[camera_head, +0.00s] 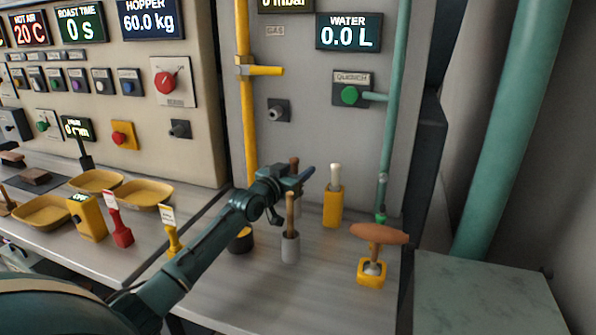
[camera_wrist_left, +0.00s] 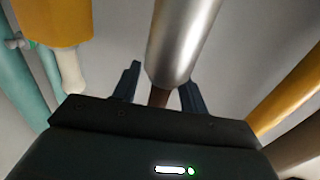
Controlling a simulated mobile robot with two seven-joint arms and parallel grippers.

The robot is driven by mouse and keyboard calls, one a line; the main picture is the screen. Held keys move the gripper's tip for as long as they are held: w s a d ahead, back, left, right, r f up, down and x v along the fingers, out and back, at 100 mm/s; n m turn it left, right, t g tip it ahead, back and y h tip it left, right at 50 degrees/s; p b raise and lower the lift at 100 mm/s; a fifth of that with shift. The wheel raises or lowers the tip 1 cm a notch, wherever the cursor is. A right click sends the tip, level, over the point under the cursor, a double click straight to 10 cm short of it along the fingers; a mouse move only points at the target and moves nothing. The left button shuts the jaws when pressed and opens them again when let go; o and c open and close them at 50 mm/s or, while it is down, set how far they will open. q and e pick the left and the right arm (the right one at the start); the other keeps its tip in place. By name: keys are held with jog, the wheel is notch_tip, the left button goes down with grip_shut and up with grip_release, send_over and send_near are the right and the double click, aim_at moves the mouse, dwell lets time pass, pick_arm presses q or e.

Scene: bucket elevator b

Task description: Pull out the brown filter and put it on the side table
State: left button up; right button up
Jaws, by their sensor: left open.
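The brown filter shows as a dark brown stick (camera_head: 295,161) standing up behind my left gripper (camera_head: 304,177). In the left wrist view the stick (camera_wrist_left: 159,97) juts from a shiny metal cylinder (camera_wrist_left: 182,40) and sits between the two fingers of the left gripper (camera_wrist_left: 158,85). The fingers are open on either side of it; I cannot tell whether they touch it. The gripper hides much of the stick and its cylinder in the head view. The side table, a greenish marbled top (camera_head: 480,290), is at the lower right and its visible top is bare. My right gripper is not in view.
A tan stick in a grey cylinder (camera_head: 290,247) stands just in front of the gripper. A yellow block with a white knob (camera_head: 333,207) is close on the right. A yellow pipe (camera_head: 247,110) rises behind.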

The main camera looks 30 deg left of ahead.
pick_arm(q)
grip_shut()
dwell(0.5)
